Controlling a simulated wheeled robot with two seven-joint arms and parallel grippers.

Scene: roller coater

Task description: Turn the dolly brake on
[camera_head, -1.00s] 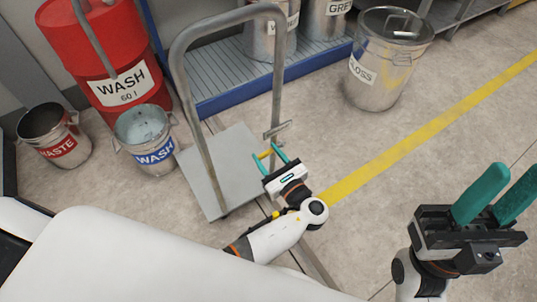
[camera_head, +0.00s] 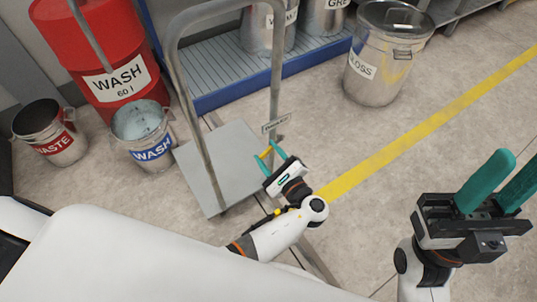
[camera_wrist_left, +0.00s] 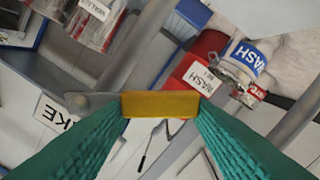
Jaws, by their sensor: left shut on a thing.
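The dolly has a flat grey deck (camera_head: 222,165) and a tall grey tube handle (camera_head: 173,75). A small sign plate (camera_head: 275,125) sits on its right upright; in the left wrist view the sign (camera_wrist_left: 58,114) shows the letters "KE". A grey brake lever (camera_wrist_left: 92,100) ends in a yellow grip (camera_wrist_left: 160,104). My left gripper (camera_head: 267,152) is at the dolly's right upright, its teal fingers shut on the yellow grip. My right gripper (camera_head: 519,158) is open and empty at the right, away from the dolly.
A red WASH drum (camera_head: 110,60), a WASTE bucket (camera_head: 50,135) and a WASH bucket (camera_head: 145,140) stand left of the dolly. A blue-edged grated platform (camera_head: 220,95) with metal cans is behind it. A GLOSS can (camera_head: 385,65) stands right. Floor at right is clear.

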